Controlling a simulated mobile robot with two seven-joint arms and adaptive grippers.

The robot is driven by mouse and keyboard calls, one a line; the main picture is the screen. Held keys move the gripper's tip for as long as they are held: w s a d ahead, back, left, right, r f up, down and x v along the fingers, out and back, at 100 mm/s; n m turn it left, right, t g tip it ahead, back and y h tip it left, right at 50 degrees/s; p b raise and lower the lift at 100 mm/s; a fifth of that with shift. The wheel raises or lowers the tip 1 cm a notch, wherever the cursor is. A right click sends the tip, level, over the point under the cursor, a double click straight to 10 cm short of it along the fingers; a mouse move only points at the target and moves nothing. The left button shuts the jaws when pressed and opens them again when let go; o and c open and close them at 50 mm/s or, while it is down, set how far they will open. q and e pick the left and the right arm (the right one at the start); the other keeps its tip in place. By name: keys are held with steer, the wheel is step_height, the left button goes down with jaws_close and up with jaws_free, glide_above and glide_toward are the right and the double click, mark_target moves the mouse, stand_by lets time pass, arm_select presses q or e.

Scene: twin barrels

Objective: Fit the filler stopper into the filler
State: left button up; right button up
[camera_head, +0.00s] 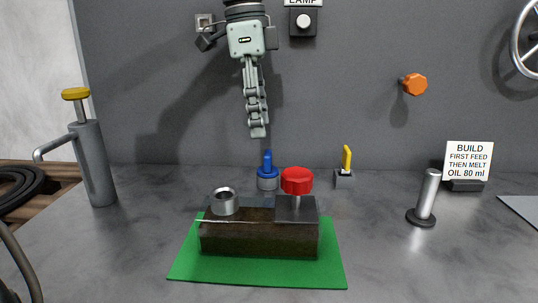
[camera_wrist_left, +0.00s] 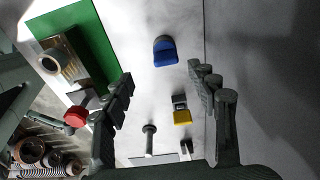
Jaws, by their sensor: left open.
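A blue piece with an upright grip (camera_head: 267,170), which looks like the filler stopper, stands on the table behind the dark block. It also shows in the left wrist view (camera_wrist_left: 164,52), ahead of the fingers and apart from them. A short open metal ring (camera_head: 224,203), which looks like the filler, sits on top of the block's left part; it also shows in the left wrist view (camera_wrist_left: 49,64). My left gripper (camera_head: 257,132) is open and empty, pointing down above the blue piece. Its spread fingers show in the left wrist view (camera_wrist_left: 165,95). My right gripper is out of view.
The dark block (camera_head: 258,240) lies on a green mat (camera_head: 190,264), with a red knob (camera_head: 297,180) at its right. A yellow lever (camera_head: 347,158) and metal post (camera_head: 427,195) stand to the right. A grey pump can (camera_head: 94,160) stands left. The grey wall is close behind.

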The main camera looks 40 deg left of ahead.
mark_target(268, 152)
arm_select(q)
steer(key=f, duration=0.2)
steer(key=shift+w+d+f, duration=0.1)
steer(key=shift+w+f, duration=0.2)
steer(key=shift+f, duration=0.1)
steer(key=f, duration=0.3)
steer(key=w+f, duration=0.1)
steer(key=shift+d+f, duration=0.3)
steer(key=shift+f, duration=0.05)
steer(key=c, duration=1.2)
steer(key=shift+c, duration=0.3)
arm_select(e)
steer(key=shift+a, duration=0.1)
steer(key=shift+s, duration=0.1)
